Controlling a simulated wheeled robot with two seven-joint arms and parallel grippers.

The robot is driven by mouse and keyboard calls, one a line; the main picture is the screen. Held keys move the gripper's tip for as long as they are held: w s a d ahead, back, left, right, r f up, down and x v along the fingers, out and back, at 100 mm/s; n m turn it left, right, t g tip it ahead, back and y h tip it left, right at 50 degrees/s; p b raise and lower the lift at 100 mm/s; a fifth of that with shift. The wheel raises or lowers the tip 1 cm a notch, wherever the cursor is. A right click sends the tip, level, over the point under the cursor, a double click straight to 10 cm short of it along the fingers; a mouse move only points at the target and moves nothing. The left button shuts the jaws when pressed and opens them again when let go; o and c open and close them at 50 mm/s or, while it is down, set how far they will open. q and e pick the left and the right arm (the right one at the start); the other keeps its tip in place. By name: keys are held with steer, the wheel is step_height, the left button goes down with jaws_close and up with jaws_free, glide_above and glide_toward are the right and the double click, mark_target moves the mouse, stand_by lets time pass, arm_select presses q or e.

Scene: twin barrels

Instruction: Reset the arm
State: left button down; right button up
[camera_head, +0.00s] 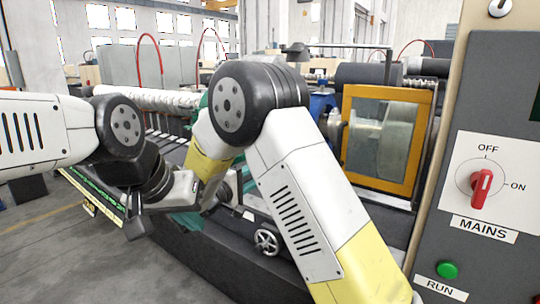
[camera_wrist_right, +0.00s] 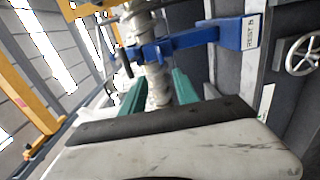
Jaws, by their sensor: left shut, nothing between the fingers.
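My left arm comes in from the left in the head view and bends down at its black wrist. My left gripper (camera_head: 187,221) is low at the machine's front, its teal fingers shut and partly hidden. My right arm rises from the bottom right, bends at a black elbow and drops toward the machine; its gripper is mostly hidden there. In the right wrist view, my right gripper (camera_wrist_right: 158,92) has its two teal fingers apart, one on each side of a mottled pale shaft (camera_wrist_right: 157,80). I cannot tell whether they touch it.
A blue bracket (camera_wrist_right: 195,38) labelled REST B crosses beside the shaft. An orange-framed guard window (camera_head: 386,137) stands behind my right arm. At right is a grey panel (camera_head: 500,110) with a red MAINS knob (camera_head: 481,188) and green RUN button (camera_head: 447,270). Open floor (camera_head: 45,245) lies at left.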

steer(key=s+d+m+g+y, duration=0.1)
steer(key=s+d+m+g, duration=0.2)
steer(key=s+d+g, duration=0.5)
steer(key=s+d+m+g+y, duration=0.15)
steer(key=s+d, duration=0.35)
steer(key=d, duration=0.8)
steer(key=s+a+r+m+y, duration=0.1)
steer(key=s+r+m+y, duration=0.1)
steer(key=s+y, duration=0.3)
steer(key=s+a+r+m+t+y, duration=0.1)
steer(key=s+y, duration=0.4)
steer(key=s, duration=0.6)
steer(key=shift+s+r+m, duration=0.15)
steer(key=shift+r+m, duration=0.65)
steer(key=shift+m, duration=0.45)
steer(key=shift+a, duration=0.1)
